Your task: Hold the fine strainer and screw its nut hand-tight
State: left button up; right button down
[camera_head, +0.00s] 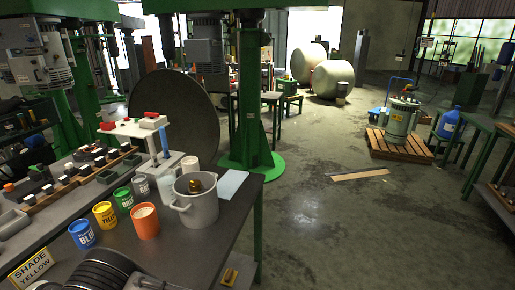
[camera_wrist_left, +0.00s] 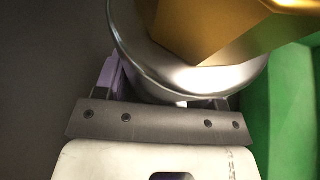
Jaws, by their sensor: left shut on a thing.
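In the left wrist view, a brass-coloured faceted nut (camera_wrist_left: 215,28) sits over a shiny round metal body, which I take to be the fine strainer (camera_wrist_left: 165,72). My left gripper (camera_wrist_left: 168,92) is shut on the strainer; one purple-grey finger shows at its left side, and the other finger is mostly hidden. The nut is cut off by the top of the picture, so I cannot tell how tightly it sits. The strainer and my left gripper are not identifiable in the head view. My right gripper is in neither view.
In the head view, a grey pot (camera_head: 196,212) with a brass-coloured piece (camera_head: 196,186) inside stands on the bench (camera_head: 222,238). Blue (camera_head: 82,235), yellow (camera_head: 105,215), green and orange (camera_head: 145,222) cups stand left of it. A green column (camera_head: 250,100) rises behind.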

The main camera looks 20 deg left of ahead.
pick_arm(q)
jog(key=o, duration=1.3)
jog(key=shift+a+r, duration=0.1)
